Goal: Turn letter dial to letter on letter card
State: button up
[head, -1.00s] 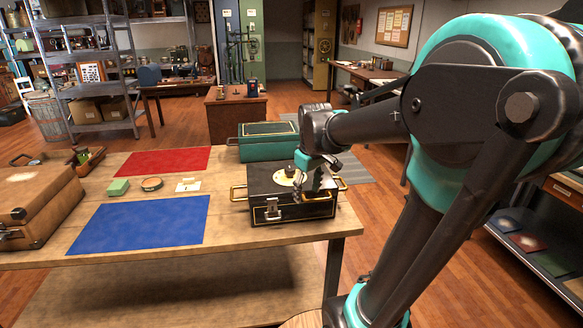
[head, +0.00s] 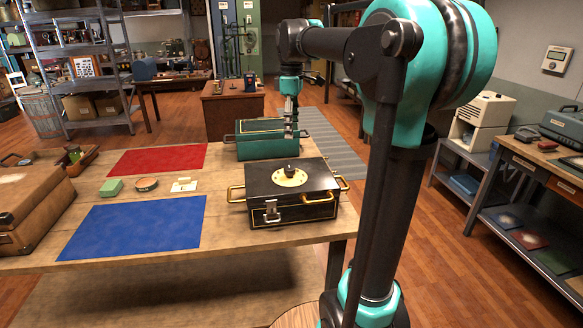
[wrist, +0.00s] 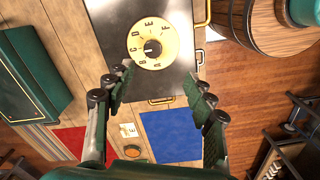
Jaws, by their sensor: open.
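The letter dial (head: 290,177) is a cream disc with a dark knob on the lid of the black case (head: 315,209). In the wrist view the letter dial (wrist: 168,50) shows letters around its rim; I cannot tell which one the knob points at. The small letter card (head: 184,186) stands on the table left of the case; in the wrist view the letter card (wrist: 128,130) shows what looks like an E. My gripper (wrist: 160,84) is open and empty, with the dial ahead of its fingers. In the head view my gripper (head: 293,127) hangs behind the black case, apart from the dial.
A green case (head: 262,146) stands behind the black one, close to my gripper. A blue mat (head: 133,226), a red mat (head: 157,159), a green block (head: 110,187) and a round tin (head: 146,184) lie left. A brown case (head: 30,205) sits at the far left.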

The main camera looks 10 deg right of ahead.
aim_at(292, 170)
notch_tip(292, 170, down, 14)
jog(key=shift+f, duration=0.15)
dwell(0.4)
jog(key=c, duration=1.2)
